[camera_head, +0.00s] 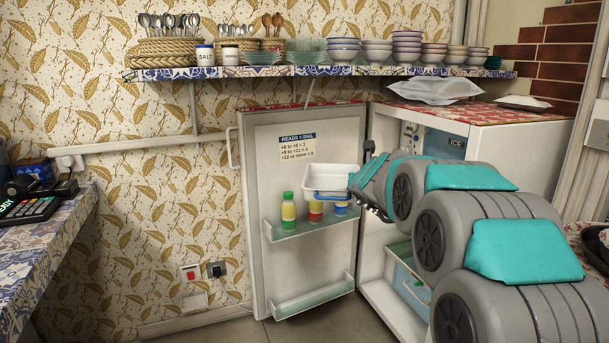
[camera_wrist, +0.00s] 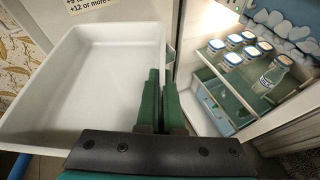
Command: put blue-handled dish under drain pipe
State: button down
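The blue-handled dish (camera_head: 332,178) is a white rectangular tray, held up in front of the open fridge door. A blue strip shows along its lower front edge. In the wrist view the empty dish (camera_wrist: 85,85) fills the left side. My gripper (camera_head: 357,190) is at the dish's right side. In the wrist view its green fingers (camera_wrist: 160,103) are close together at the dish's right wall and appear shut on it; the exact contact is hidden. I cannot make out the drain pipe in either view.
The fridge door (camera_head: 285,165) stands open, with bottles (camera_head: 288,211) on its shelf. In the wrist view, several jars (camera_wrist: 232,60) and a bottle (camera_wrist: 271,77) stand on an inner shelf below frosty lumps (camera_wrist: 290,28). A drawer (camera_wrist: 215,105) is lower down.

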notch_tip(320, 180, down, 10)
jog(key=shift+s+d+n+y, duration=0.15)
jog(key=shift+s+n+y, duration=0.15)
jog(key=shift+s+y, duration=0.1)
